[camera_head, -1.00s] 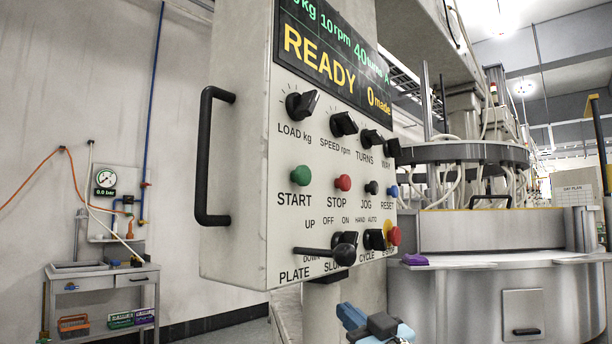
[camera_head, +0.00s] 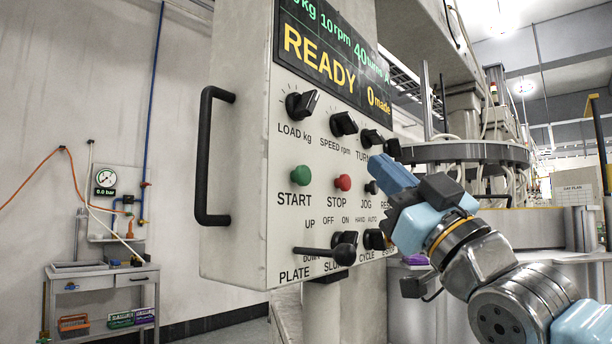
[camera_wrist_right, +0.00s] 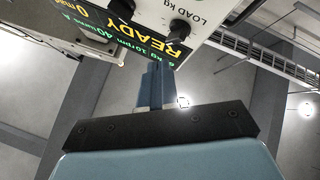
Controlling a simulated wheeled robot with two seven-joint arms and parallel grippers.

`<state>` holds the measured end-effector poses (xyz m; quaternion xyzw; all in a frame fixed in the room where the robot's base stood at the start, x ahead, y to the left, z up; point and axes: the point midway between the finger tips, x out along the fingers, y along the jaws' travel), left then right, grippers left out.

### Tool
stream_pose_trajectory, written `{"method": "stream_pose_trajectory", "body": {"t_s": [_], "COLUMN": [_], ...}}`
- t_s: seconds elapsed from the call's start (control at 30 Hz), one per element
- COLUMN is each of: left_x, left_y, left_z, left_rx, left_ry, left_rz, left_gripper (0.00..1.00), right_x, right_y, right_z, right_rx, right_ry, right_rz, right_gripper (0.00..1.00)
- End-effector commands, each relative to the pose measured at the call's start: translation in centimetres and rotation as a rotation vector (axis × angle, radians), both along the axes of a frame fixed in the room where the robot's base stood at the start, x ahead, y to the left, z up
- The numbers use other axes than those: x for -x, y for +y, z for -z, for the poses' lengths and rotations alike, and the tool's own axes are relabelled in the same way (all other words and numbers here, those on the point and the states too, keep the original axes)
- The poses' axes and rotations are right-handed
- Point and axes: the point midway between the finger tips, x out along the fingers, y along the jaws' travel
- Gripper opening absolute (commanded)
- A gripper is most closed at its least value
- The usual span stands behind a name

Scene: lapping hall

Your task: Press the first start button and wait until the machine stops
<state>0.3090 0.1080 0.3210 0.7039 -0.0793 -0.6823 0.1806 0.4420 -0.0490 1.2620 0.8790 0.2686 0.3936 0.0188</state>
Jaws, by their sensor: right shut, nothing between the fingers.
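The green START button (camera_head: 301,175) is on the left of the button row on the control panel (camera_head: 262,240), with the red STOP button (camera_head: 343,182) to its right. The display (camera_head: 330,55) reads READY and 0 made; it also shows in the right wrist view (camera_wrist_right: 130,28). My right gripper (camera_head: 378,160) is shut and empty, in front of the panel's right side, to the right of STOP. It hides the RESET button and part of the switches there. In the right wrist view its shut fingers (camera_wrist_right: 156,85) point toward the panel. My left gripper is not in view.
A black lever (camera_head: 325,253) sticks out at PLATE, low on the panel. A black handle (camera_head: 205,155) stands off the panel box's left side. Dark knobs (camera_head: 300,104) line the row above the buttons. The round machine (camera_head: 470,152) stands behind my right arm.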

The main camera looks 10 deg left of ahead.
Motion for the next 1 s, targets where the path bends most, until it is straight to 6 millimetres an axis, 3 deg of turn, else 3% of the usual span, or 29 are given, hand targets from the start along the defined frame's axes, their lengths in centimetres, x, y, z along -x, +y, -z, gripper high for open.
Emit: {"method": "stream_pose_trajectory", "body": {"t_s": [0.27,0.7,1.0], "left_x": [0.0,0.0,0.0], "left_y": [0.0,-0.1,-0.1], "left_z": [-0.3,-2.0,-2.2], "left_rx": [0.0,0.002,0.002], "left_ry": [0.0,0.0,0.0], "left_rz": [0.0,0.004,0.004], "left_gripper": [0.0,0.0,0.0], "right_x": [-0.5,-3.5,-4.5], "right_y": [0.8,5.8,7.5], "right_z": [0.0,0.0,0.1], "right_rx": [0.001,0.001,0.0], "right_ry": [0.003,0.003,0.002], "right_rz": [-0.002,-0.001,0.0], "right_gripper": [0.0,0.0,0.0]}}
